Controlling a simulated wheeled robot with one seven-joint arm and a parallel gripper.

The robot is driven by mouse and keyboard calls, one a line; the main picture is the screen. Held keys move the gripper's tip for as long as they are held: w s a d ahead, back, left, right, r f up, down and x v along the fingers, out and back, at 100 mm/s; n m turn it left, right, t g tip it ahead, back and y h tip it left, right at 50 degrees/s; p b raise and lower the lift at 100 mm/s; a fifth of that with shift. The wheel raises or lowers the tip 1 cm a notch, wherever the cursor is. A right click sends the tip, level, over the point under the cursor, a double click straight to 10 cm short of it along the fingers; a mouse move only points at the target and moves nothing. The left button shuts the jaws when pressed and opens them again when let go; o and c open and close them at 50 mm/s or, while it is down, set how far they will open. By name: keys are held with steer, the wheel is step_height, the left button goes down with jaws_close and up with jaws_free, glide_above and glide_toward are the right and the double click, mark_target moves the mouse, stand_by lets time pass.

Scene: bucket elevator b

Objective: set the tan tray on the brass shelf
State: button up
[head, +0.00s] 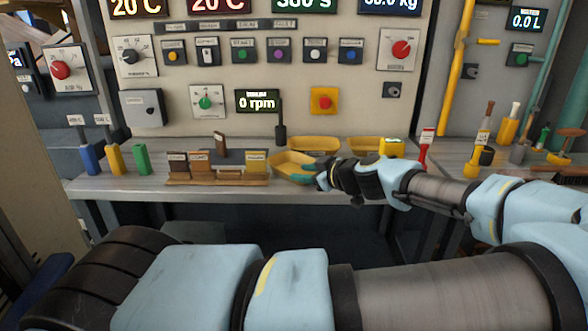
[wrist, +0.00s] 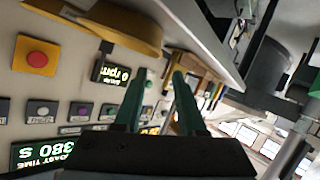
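My gripper (head: 312,171) is at the front edge of the bench, right beside a shallow yellow tray (head: 288,168). Its fingers overlap this tray in the head view, and I cannot tell whether they touch it. In the wrist view my gripper (wrist: 158,78) has two green fingers apart with nothing between them. A yellow tray (wrist: 120,28) shows above the fingers there. Two more yellow trays, a left one (head: 313,143) and a right one (head: 366,143), stand farther back. I cannot tell which thing is the tan tray, and no brass shelf is clearly identifiable.
A wooden rack (head: 216,182) with labelled blocks stands left of my gripper. Blue (head: 90,160), yellow (head: 115,158) and green (head: 141,158) holders stand farther left. A yellow box (head: 391,147) and a red tool (head: 426,150) are to the right. The control panel (head: 275,105) rises behind.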

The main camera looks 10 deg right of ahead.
mark_target(282, 171)
steer(key=p+x, duration=0.1)
steer(key=x, duration=0.4)
steer(key=shift+w, duration=0.15)
steer(key=p+x, duration=0.3)
steer(key=x, duration=0.1)
steer(key=shift+r, duration=0.15)
steer(key=shift+w+a+f, duration=0.25)
steer(key=shift+w+f, duration=0.15)
steer(key=shift+w, duration=0.1)
steer(key=shift+c, duration=0.4)
jaws_close()
